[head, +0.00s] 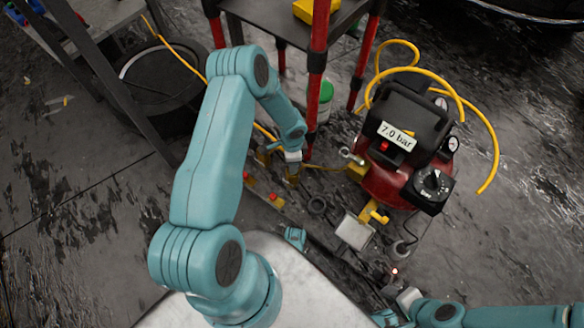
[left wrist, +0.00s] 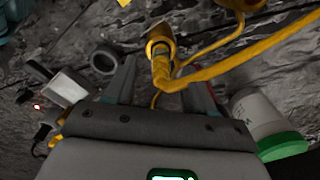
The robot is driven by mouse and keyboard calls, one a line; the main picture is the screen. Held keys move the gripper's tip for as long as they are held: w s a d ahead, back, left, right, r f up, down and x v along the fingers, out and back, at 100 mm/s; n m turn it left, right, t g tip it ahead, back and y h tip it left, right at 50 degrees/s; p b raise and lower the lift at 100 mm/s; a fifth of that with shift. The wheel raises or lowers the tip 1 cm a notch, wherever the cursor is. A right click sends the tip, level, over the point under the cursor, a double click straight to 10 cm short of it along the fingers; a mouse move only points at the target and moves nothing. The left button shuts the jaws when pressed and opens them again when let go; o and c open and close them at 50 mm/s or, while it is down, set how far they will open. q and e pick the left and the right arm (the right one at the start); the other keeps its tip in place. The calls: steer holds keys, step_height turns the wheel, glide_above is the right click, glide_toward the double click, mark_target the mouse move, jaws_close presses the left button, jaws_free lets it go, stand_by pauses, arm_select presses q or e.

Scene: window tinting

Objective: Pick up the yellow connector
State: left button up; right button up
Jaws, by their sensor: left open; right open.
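The yellow connector (left wrist: 160,48) shows in the left wrist view as a rounded yellow end joined to a yellow hose. It lies between and just beyond the fingers of my left gripper (left wrist: 160,90). The fingers are spread apart, and I see no grip on it. In the head view my left gripper (head: 291,172) points down near the floor between the red-legged stand and the compressor, partly hidden by its own wrist. My right gripper (head: 393,302) is low at the bottom right, open, near a small red light and well away from the connector.
A red compressor (head: 384,185) with a "7.0 bar" sign and yellow hoses stands right of my left gripper. A red-legged stand (head: 317,60) rises behind it. A white container with a green lid (left wrist: 283,146) is close on the right. A black ring (head: 317,205) lies on the floor.

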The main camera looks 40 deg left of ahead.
arm_select(q)
step_height(320, 180, down, 4)
steer(key=shift+f+b, duration=0.2)
steer(key=shift+b, duration=0.65)
steer(key=shift+w, duration=0.1)
jaws_close()
